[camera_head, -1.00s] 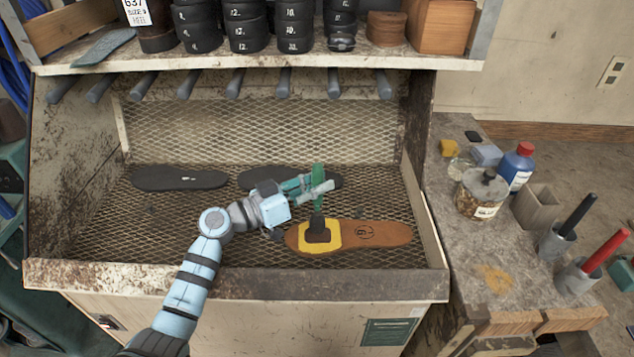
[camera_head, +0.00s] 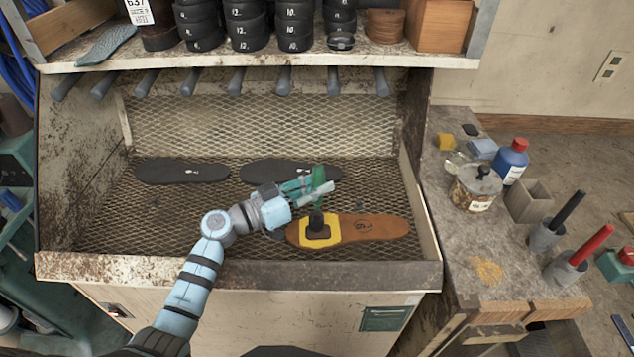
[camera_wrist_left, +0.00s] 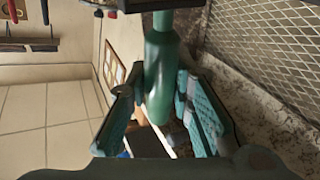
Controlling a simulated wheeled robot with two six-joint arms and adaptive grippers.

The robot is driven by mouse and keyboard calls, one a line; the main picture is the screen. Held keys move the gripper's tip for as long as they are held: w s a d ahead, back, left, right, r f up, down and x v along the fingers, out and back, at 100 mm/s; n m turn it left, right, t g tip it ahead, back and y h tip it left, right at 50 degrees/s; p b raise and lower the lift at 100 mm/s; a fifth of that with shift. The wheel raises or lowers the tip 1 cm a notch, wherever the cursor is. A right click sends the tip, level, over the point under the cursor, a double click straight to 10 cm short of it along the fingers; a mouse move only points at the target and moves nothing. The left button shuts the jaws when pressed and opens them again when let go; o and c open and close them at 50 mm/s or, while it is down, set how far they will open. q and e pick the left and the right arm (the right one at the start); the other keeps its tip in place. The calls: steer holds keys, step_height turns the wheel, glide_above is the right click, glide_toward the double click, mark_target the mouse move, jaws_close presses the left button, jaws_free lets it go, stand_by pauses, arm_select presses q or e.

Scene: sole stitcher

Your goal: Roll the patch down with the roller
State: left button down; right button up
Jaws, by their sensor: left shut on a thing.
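My left gripper (camera_head: 312,189) is shut on the green handle of the roller (camera_head: 319,173). The handle also shows between the teal fingers of my left gripper (camera_wrist_left: 165,105) in the left wrist view, as a thick green grip (camera_wrist_left: 163,75). The roller's dark lower end is over the yellow patch (camera_head: 306,237); I cannot tell whether it presses on it. The patch lies across the left part of a brown sole (camera_head: 375,227), which lies flat on the mesh. My right gripper is not in view.
Two dark soles (camera_head: 182,172) (camera_head: 262,171) lie behind on the mesh tray, whose front has a raised worn rim (camera_head: 240,273). A shelf (camera_head: 250,58) hangs above the back. The right bench (camera_head: 465,240) holds a jar (camera_head: 475,188), a blue bottle (camera_head: 512,160) and tool cups.

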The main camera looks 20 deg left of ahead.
arm_select(q)
steer(key=shift+w+f, duration=0.1)
steer(key=shift+f, duration=0.05)
steer(key=shift+w+a, duration=0.1)
steer(key=shift+w, duration=0.4)
steer(key=shift+w+a, duration=0.1)
steer(key=shift+w+a, duration=0.1)
steer(key=shift+w, duration=0.3)
steer(key=shift+s+p, duration=0.4)
steer(key=shift+p, duration=0.6)
steer(key=shift+s, duration=0.15)
steer(key=shift+f, duration=0.15)
